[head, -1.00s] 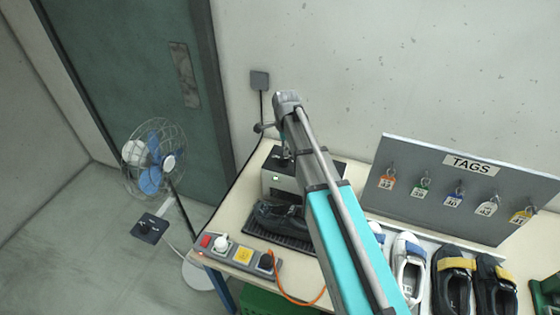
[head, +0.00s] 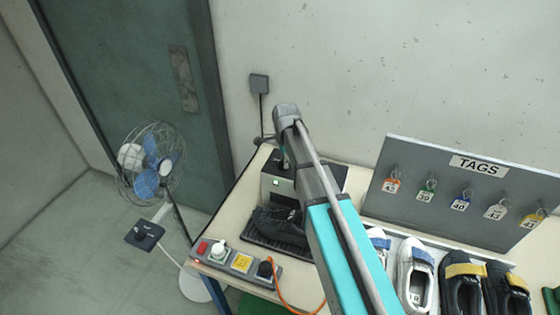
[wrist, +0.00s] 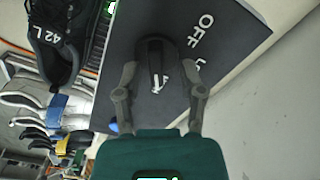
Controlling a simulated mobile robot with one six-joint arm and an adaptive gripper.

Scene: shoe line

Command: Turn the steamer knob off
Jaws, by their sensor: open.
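The steamer (head: 286,184) is a grey box with a dark top at the back of the bench. In the wrist view its black knob (wrist: 153,62) stands on the dark top panel (wrist: 228,52), with a white mark on its near end. "OFF" is printed to the right of the knob, with another label partly cut off below it. My gripper (wrist: 161,69) is open, with one finger on each side of the knob; I cannot tell if they touch it. In the head view my gripper (head: 281,158) is over the steamer top, and my arm hides part of it.
A black shoe (head: 276,219) sits at the steamer's front; it shows marked "42 L" in the wrist view (wrist: 57,40). A switch strip (head: 240,262) lies at the bench's front left. Several shoes and the tag board (head: 440,205) stand right. A fan (head: 150,165) stands left.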

